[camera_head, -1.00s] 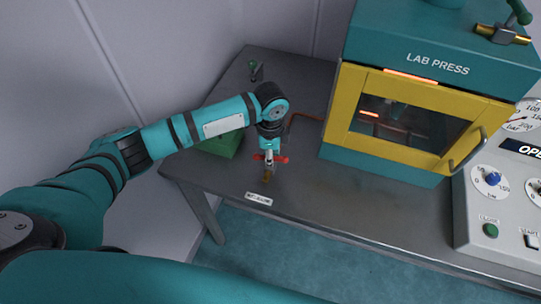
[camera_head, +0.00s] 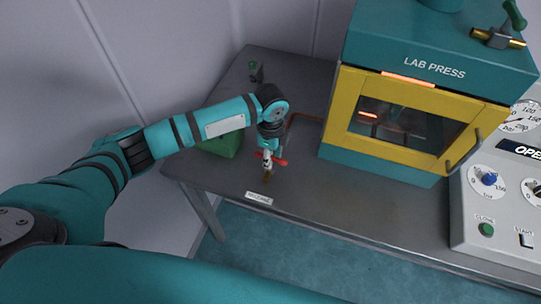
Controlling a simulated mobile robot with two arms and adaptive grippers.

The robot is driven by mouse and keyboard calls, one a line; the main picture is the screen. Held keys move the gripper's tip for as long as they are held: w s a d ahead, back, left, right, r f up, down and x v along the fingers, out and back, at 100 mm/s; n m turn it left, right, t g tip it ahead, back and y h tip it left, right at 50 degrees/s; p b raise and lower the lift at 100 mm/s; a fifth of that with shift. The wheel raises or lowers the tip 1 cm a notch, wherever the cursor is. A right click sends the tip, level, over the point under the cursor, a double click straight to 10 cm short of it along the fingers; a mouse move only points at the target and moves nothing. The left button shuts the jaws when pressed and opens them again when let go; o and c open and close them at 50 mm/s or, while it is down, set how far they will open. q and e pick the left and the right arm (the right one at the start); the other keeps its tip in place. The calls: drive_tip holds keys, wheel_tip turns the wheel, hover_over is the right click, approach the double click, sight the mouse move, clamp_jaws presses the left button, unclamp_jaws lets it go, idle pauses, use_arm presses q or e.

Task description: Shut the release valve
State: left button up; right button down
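The release valve (camera_head: 280,162) has a red cross handle and a brassy stub below it. It stands on the grey table, behind a small white label plate. My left arm comes in from the left. Its gripper (camera_head: 267,158) points down right at the red handle, with the fingers over the handle's middle and the handle's ends showing on both sides. The fingers are too small to tell whether they are closed on it. The wrist hides part of the valve. My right gripper is out of view.
A green block (camera_head: 222,143) sits behind my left forearm. A copper pipe (camera_head: 305,117) runs toward the yellow and teal lab press (camera_head: 420,70). A control panel (camera_head: 470,215) stands at the right. The table front (camera_head: 340,205) is clear.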

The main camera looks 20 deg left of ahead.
use_arm(q)
wheel_tip(320, 180, up, 12)
idle(0.7)
idle(0.4)
